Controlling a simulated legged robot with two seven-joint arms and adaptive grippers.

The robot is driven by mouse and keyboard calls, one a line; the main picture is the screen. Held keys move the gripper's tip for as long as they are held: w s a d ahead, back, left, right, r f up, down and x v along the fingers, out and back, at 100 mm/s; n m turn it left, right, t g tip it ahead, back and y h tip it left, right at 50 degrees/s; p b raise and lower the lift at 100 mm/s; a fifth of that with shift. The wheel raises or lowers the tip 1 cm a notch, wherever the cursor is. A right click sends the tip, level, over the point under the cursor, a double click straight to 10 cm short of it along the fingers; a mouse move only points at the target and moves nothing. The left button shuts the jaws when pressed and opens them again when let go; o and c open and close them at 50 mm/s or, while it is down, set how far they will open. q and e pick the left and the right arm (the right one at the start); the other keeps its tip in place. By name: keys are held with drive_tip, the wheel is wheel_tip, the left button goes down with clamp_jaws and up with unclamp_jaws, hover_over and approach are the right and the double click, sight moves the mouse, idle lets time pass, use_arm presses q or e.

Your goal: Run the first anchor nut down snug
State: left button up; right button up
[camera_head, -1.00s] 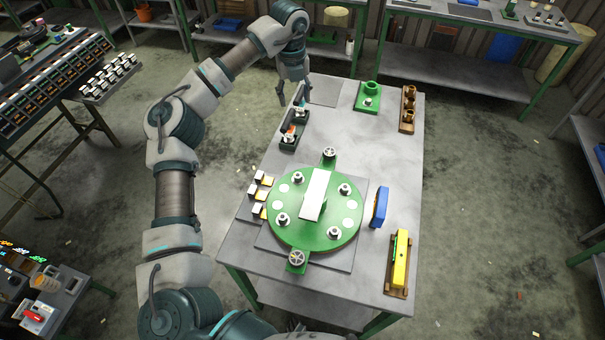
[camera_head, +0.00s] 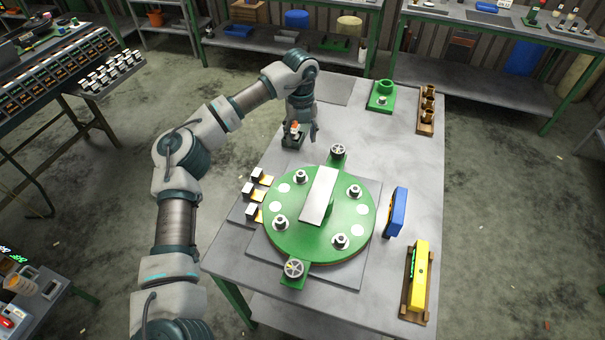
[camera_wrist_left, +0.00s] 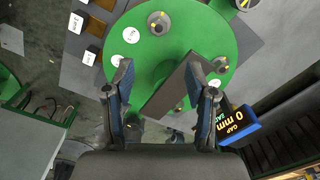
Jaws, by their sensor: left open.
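The round green plate (camera_head: 318,248) lies on a grey base on the table, with a pale bar (camera_head: 320,195) across its middle. Several anchor studs with grey nuts stand around it: rear left (camera_head: 301,177), rear right (camera_head: 354,191), front left (camera_head: 281,223) and front right (camera_head: 340,241). Which is the first nut I cannot tell. My right gripper is not in view.
A blue gauge (camera_head: 398,211), reading 0 mm in the wrist view, stands right of the plate. A yellow level (camera_head: 421,276) lies front right. Handwheels (camera_head: 338,150) (camera_head: 293,268) flank the plate.

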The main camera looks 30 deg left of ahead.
sight(300, 173)
use_arm(q)
drive_tip(key=f, duration=0.5)
drive_tip(key=f+b, duration=0.1)
drive_tip(key=f, duration=0.3)
drive_tip(key=f+b, duration=0.1)
drive_tip(key=f, duration=0.4)
drive_tip(key=shift+a+f, duration=0.25)
drive_tip(key=shift+f, duration=0.05)
drive_tip(key=shift+d+f, duration=0.15)
drive_tip(key=shift+f, duration=0.4)
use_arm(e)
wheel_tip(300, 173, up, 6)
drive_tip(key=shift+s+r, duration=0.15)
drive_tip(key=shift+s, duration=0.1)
use_arm(q)
clamp_jaws()
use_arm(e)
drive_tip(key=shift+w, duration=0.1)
